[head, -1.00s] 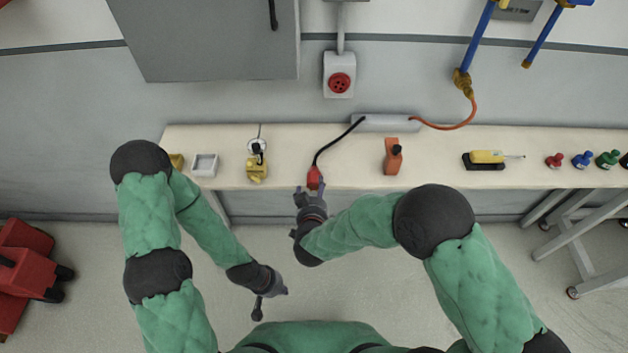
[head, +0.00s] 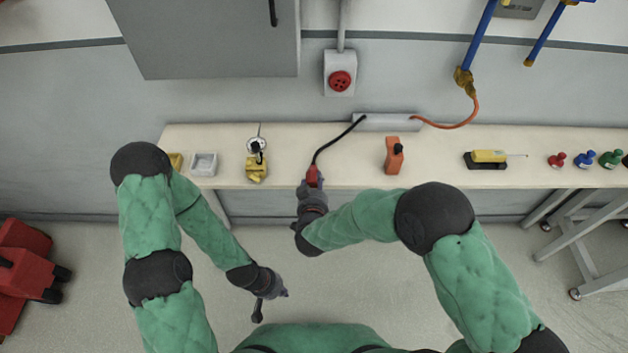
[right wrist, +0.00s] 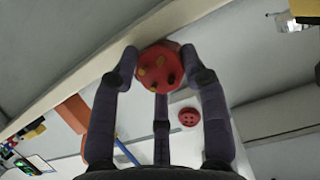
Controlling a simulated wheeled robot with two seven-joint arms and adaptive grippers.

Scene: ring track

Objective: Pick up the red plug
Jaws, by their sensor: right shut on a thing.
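The red plug (head: 313,176) is at the front edge of the bench, at the end of a black cable (head: 335,142) that runs back to a grey box on the bench. My right gripper (head: 312,186) is shut on the red plug; its fingers hide part of the plug's sides. In the right wrist view the plug's round red face with its pins (right wrist: 160,66) shows between the fingers of my right gripper (right wrist: 160,75). My left gripper (head: 271,296) hangs low, away from the bench and over the floor; I cannot tell its opening.
A red wall socket (head: 340,81) is above the bench (head: 350,171); it also shows in the right wrist view (right wrist: 189,117). Along the bench stand a yellow device (head: 256,171), an orange tool (head: 393,156), a yellow meter (head: 488,157) and several small coloured items at the right.

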